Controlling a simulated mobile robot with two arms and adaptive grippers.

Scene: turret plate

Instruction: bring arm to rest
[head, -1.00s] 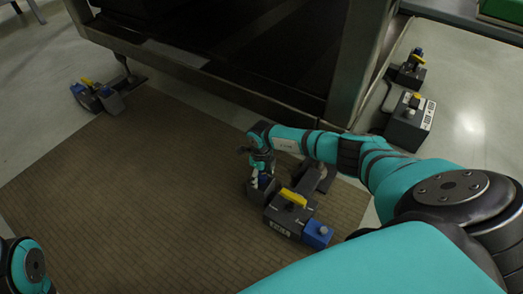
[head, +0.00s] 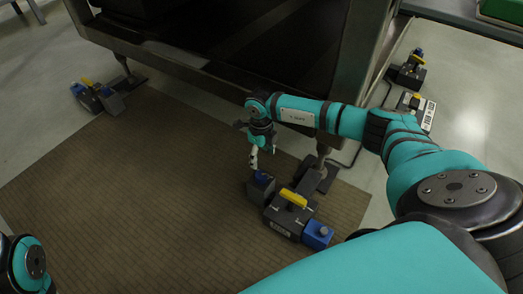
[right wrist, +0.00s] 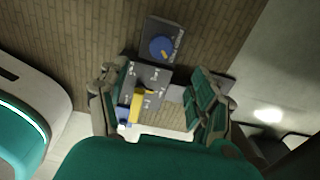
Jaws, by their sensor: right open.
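My right arm reaches in from the right in the head view. Its gripper (head: 254,158) hangs above the dark box with a blue knob (head: 261,179), apart from it. In the right wrist view the gripper (right wrist: 155,92) is open, its fingers wide apart with nothing held between them. Below them is a dark grey unit with a yellow handle (right wrist: 136,105), and the round blue knob (right wrist: 162,48) shows beyond it. In the head view this yellow-handled unit (head: 282,218) has a blue block (head: 317,235) at its right end. My left gripper is not in view.
The units stand on a brown tiled mat (head: 150,200) beside a foot of a large dark machine frame (head: 200,66). A similar unit (head: 97,97) sits at the far left, and others (head: 409,73) at the right. Most of the mat is clear.

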